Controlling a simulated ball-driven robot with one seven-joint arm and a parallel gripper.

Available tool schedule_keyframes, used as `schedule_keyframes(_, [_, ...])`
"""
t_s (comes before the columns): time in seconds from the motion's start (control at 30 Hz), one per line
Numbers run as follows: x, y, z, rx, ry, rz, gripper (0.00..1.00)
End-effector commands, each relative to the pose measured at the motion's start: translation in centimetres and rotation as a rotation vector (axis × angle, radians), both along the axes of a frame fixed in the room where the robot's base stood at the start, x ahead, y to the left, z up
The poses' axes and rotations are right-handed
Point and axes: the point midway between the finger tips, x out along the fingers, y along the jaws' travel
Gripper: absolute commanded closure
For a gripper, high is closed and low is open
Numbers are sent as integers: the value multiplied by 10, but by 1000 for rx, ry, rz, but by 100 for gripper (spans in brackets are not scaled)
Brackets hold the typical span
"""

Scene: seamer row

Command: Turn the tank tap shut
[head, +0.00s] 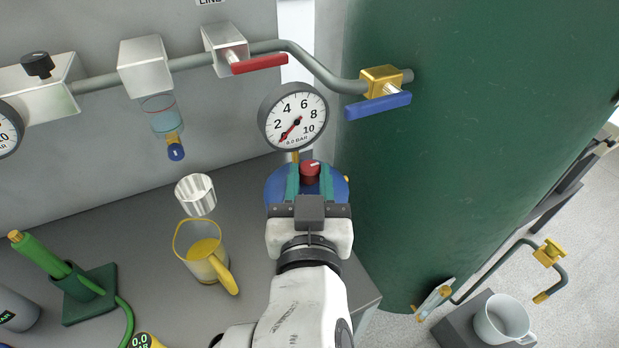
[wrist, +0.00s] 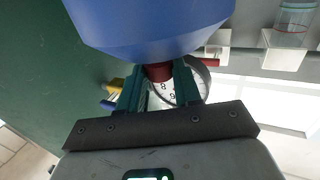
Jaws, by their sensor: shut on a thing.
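A red knob (head: 311,168) with a pale mark sits at the blue tank (head: 275,190), below a round gauge (head: 293,117). My gripper (head: 310,178) has its teal fingers on either side of the knob and is shut on it. The wrist view shows the knob (wrist: 158,71) between the fingertips (wrist: 158,82), against the large blue tank (wrist: 150,25). The gauge needle points low left near 0 and its face reads 0.0 BAR. My gripper hides much of the blue tank in the head view.
A blue-handled brass valve (head: 381,82) joins a pipe to the large green vessel (head: 470,140) at right. A red-handled valve (head: 258,64) is on the wall. A yellow-rimmed jug (head: 203,258) stands on the bench at left, below a metal cup (head: 196,194).

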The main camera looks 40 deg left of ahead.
Motion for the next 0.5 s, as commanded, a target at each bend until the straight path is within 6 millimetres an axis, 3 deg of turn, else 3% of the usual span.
schedule_keyframes(0.17, [0,0,0,0,0,0,97])
schedule_keyframes(0.5, [1,-1,2,-1,1,31,97])
